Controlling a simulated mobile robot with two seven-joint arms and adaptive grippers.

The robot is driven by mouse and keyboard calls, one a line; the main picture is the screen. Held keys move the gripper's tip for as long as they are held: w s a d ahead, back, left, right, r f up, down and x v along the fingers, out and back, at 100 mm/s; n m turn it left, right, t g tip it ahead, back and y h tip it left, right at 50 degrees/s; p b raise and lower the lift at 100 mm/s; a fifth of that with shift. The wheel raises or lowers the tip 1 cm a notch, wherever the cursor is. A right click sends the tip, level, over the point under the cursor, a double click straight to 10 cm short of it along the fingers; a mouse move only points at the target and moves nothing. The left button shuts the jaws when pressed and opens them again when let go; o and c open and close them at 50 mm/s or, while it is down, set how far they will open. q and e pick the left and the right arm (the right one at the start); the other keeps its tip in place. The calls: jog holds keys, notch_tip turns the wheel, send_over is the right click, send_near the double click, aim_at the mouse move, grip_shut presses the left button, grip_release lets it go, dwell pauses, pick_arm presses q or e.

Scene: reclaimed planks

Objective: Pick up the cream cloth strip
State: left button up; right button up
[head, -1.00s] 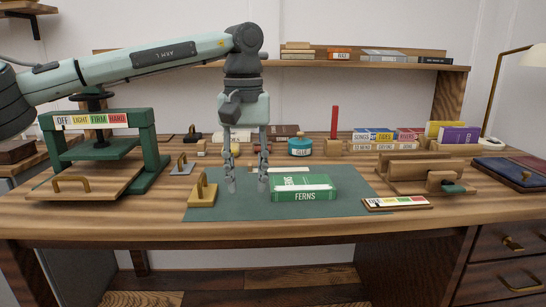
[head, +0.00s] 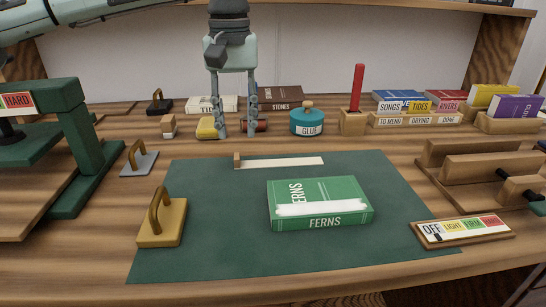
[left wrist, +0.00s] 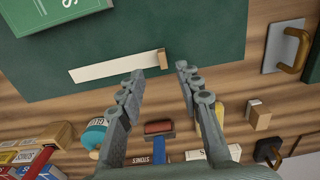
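The cream cloth strip (head: 288,162) lies flat near the back edge of the green mat (head: 210,230), with a small wooden block (head: 237,160) at its left end. In the left wrist view the strip (left wrist: 108,67) runs leftward from that block (left wrist: 162,57). My left gripper (head: 236,134) points down, open and empty. In the left wrist view its fingertips (left wrist: 160,71) appear on either side of the block end, apart from it; the height gap is hard to judge. My right gripper is not in view.
A green FERNS book (head: 330,196) with a white band lies on the mat. A brass-handled block (head: 162,222) stands at the mat's left. The mat's left middle is clear.

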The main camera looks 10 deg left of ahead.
aim_at(236, 156)
pick_arm(q)
jog(key=f, duration=0.5)
jog(key=shift+a, duration=0.25)
jog(key=shift+f, duration=0.55)
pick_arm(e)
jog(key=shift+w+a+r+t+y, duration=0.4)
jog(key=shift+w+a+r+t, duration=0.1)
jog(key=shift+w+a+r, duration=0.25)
pick_arm(q)
jog(key=shift+c, duration=0.4)
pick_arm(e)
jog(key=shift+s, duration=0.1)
pick_arm(q)
grip_shut()
